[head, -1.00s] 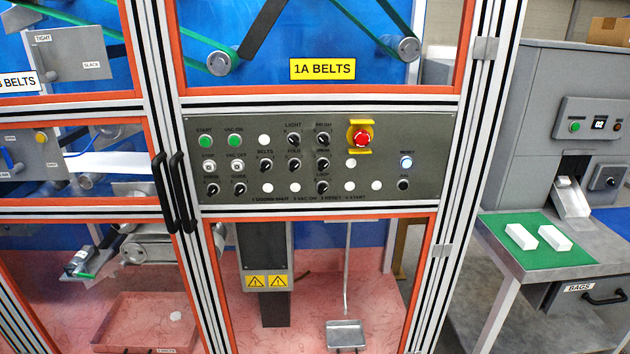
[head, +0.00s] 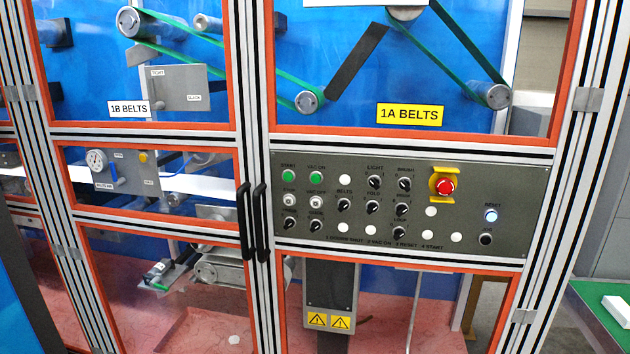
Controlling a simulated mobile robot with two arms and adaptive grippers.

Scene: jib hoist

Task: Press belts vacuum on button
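The control panel (head: 480,222) is a dark grey plate set in the machine's front frame, right of centre. The green VAC ON button (head: 316,177) is in its top row, just right of the green START button (head: 288,176). The white VAC OFF button (head: 316,201) sits right below VAC ON. Black knobs for light, brush, belts and fold, a red emergency stop (head: 444,186) on yellow, and a lit RESET button (head: 491,216) are further right. Neither of my grippers is in view.
Two black vertical door handles (head: 260,220) stand out just left of the panel. Clear doors in orange-edged frames show green belts, with a yellow 1A BELTS label (head: 410,114) above the panel. A green-topped table (head: 590,310) is at the lower right.

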